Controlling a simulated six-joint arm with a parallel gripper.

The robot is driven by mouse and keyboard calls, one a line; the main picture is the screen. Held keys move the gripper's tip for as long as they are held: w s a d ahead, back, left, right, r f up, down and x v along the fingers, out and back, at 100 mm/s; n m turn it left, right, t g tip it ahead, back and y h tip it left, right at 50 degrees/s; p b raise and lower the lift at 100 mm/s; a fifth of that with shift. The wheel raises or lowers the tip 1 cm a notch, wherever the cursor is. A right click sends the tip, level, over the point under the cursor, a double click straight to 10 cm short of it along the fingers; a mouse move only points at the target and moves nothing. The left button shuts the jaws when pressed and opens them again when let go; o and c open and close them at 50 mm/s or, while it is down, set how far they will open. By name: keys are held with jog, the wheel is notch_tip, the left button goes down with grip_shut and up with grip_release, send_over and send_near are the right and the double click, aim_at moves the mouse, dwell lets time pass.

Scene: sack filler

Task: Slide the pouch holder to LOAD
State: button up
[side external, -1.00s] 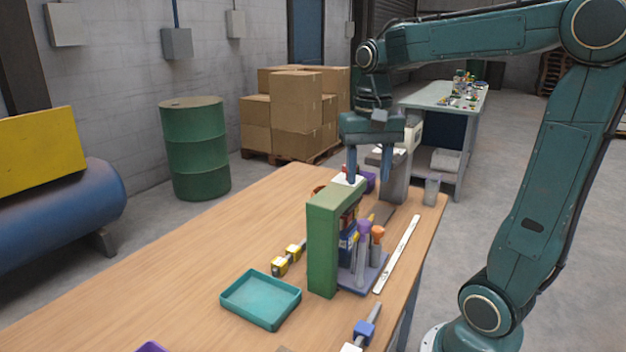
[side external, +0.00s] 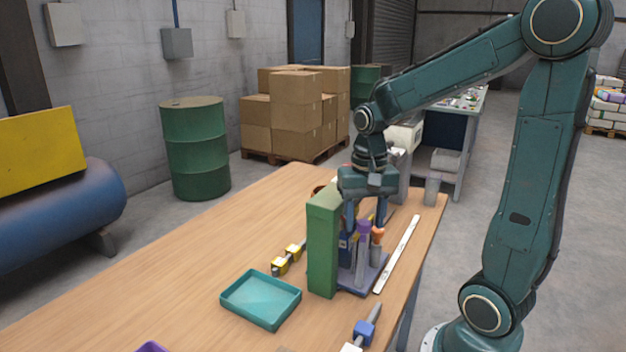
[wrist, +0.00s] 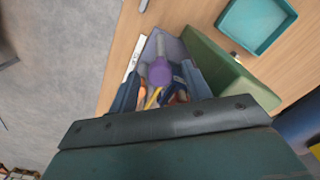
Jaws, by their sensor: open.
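I cannot make out which part is the pouch holder, and no LOAD mark is readable. A tall green upright panel (side external: 322,245) stands on the wooden table. Beside it on the right is a grey-purple base (side external: 363,287) with upright tools, one with a purple head (side external: 363,227) and one with an orange head (side external: 377,233).
A teal tray (side external: 260,298) lies in front of the panel on the left. A white strip (side external: 398,253) lies near the right table edge.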

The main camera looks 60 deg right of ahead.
grip_shut()
jog(key=shift+d, duration=0.1)
jog(key=d, duration=1.3)
dwell(0.5)
jog(key=shift+w+r, duration=0.1)
grip_release()
